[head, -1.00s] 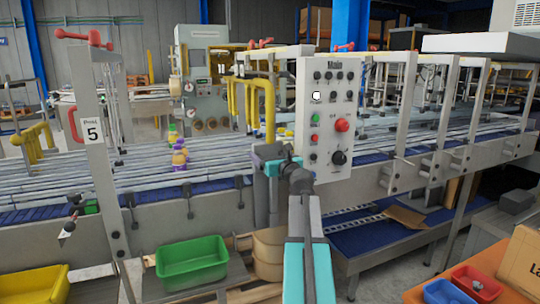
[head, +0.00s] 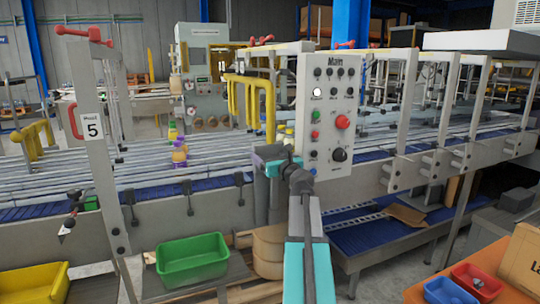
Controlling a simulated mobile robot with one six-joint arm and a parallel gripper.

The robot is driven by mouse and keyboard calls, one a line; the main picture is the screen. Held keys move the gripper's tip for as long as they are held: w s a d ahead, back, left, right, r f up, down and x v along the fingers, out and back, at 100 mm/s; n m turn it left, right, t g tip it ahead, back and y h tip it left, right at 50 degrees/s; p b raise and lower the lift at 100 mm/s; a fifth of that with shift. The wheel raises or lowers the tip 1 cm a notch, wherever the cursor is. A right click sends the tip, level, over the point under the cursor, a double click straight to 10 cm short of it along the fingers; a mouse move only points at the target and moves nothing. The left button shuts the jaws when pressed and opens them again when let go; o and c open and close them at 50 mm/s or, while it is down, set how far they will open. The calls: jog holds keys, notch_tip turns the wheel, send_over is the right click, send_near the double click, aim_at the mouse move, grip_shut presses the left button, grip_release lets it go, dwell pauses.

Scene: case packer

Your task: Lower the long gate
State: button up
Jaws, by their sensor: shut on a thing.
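The long gate appears to be the yellow tube frame (head: 246,82) over the conveyor, left of the control panel. Several of its bars hang down toward the belt, and its nearest bar (head: 269,115) comes down in front to just above my gripper. My gripper (head: 270,158) is at the conveyor's near side, at the lower end of that nearest bar. It looks shut on the bar, but my own wrist hides the fingertips and the exact contact.
The grey "Main" control panel (head: 325,115) stands close to the right of my gripper. Purple and yellow items (head: 179,153) stand on the conveyor (head: 130,172). A post marked 5 (head: 95,145) is at left. A green bin (head: 192,260) sits below.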

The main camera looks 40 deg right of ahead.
notch_tip(320, 180, down, 18)
jog(key=b, duration=1)
jog(key=shift+f, duration=0.2)
jog(key=o, duration=1.1)
jog(key=shift+s, duration=0.15)
jog(key=shift+s+a, duration=0.25)
jog(key=shift+s, duration=0.15)
jog(key=b+v, duration=0.3)
jog(key=v, duration=0.7)
jog(key=shift+s+f, duration=0.1)
jog(key=shift+s, duration=0.05)
